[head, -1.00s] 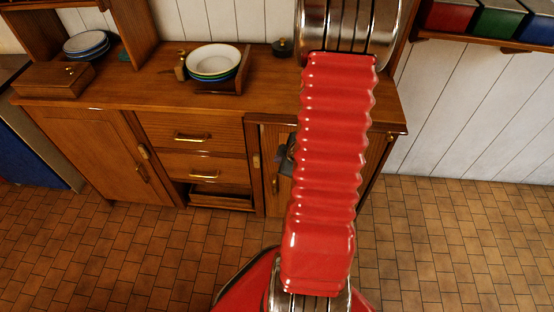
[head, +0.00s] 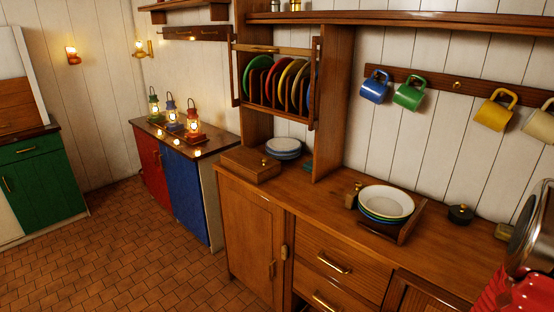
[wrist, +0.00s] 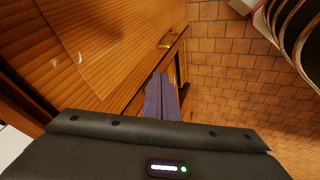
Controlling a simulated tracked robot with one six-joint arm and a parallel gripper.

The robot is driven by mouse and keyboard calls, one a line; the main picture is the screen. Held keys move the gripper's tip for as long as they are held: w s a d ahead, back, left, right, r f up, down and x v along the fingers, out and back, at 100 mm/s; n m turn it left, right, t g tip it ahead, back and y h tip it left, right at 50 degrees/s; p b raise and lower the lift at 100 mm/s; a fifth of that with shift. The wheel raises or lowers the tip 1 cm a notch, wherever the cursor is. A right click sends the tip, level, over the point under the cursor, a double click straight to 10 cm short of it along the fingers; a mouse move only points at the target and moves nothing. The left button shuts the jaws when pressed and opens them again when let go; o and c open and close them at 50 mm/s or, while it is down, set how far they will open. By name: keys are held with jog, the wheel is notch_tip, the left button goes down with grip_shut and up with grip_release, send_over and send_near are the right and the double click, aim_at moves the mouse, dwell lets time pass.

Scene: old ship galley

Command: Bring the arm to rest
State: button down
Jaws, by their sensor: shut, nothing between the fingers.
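My gripper (wrist: 160,82) shows in the wrist view as two dark fingers lying together, shut and empty. It is in front of wooden cabinet fronts (wrist: 95,45), with the tiled floor (wrist: 215,60) beyond. I cannot tell whether the fingers touch the wood. In the head view only part of my red, ribbed arm shows at the lower right edge, and the gripper is out of that picture.
The wooden counter (head: 330,213) holds stacked bowls (head: 386,202), a wooden box (head: 250,164) and stacked plates (head: 283,147). Mugs (head: 409,93) hang above it. Lit lanterns (head: 193,125) stand on the far cabinet. Floor (head: 110,250) at the left is clear.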

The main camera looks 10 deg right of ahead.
jog(key=s+d+m+g, duration=0.1)
jog(key=s+m+g, duration=0.2)
jog(key=s, duration=0.3)
jog(key=a+r+m+g+h, duration=0.15)
jog(key=a+r+m, duration=0.25)
jog(key=r, duration=0.4)
jog(key=w+a+r+n+t+y, duration=0.1)
jog(key=a+r+t+y, duration=0.1)
jog(key=a+r, duration=1)
jog(key=a+r+n+t+y, duration=0.1)
jog(key=a+r+t, duration=0.1)
jog(key=a+r, duration=1)
jog(key=a, duration=0.4)
jog(key=shift+w+a+y, duration=0.35)
jog(key=shift+a, duration=0.05)
